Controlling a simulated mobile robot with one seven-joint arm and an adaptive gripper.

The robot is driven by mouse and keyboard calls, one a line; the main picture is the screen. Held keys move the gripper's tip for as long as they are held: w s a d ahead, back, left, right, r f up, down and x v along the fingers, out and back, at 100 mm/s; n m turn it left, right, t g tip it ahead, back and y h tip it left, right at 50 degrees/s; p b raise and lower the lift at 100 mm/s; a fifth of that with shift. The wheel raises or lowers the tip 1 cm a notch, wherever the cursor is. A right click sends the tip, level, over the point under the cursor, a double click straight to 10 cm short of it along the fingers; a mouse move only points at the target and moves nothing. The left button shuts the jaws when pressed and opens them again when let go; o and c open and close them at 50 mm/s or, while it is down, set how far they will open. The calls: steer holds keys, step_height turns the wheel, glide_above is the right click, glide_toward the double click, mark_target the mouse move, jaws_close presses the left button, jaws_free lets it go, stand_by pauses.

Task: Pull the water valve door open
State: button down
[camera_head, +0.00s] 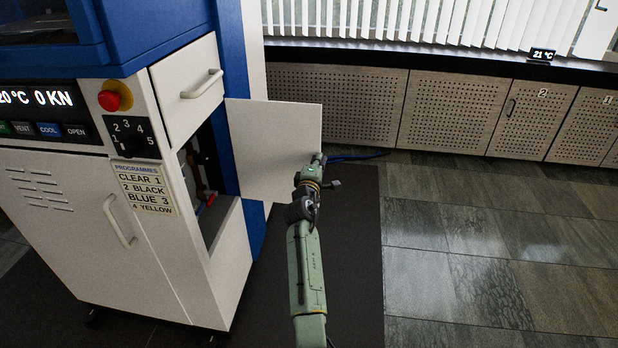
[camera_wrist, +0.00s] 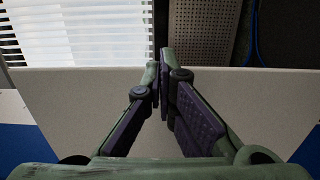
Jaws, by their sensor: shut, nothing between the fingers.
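The water valve door (camera_head: 274,146) is a plain white panel on the side of the press cabinet. It stands swung out, wide open, and the compartment (camera_head: 200,165) behind it shows a pipe and red parts. I cannot tell whether the fingers touch the panel. No handle on the door is visible.
A white drawer (camera_head: 190,82) with a handle sits above the compartment. The press front has a red stop button (camera_head: 115,95) and a programme dial (camera_head: 128,135). Perforated cabinets (camera_head: 445,112) line the back wall. The tiled floor (camera_head: 480,240) to the right is clear.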

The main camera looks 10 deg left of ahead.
steer(key=shift+w+d+b, duration=0.2)
steer(key=shift+w+b, duration=0.85)
steer(key=shift+w, duration=1.3)
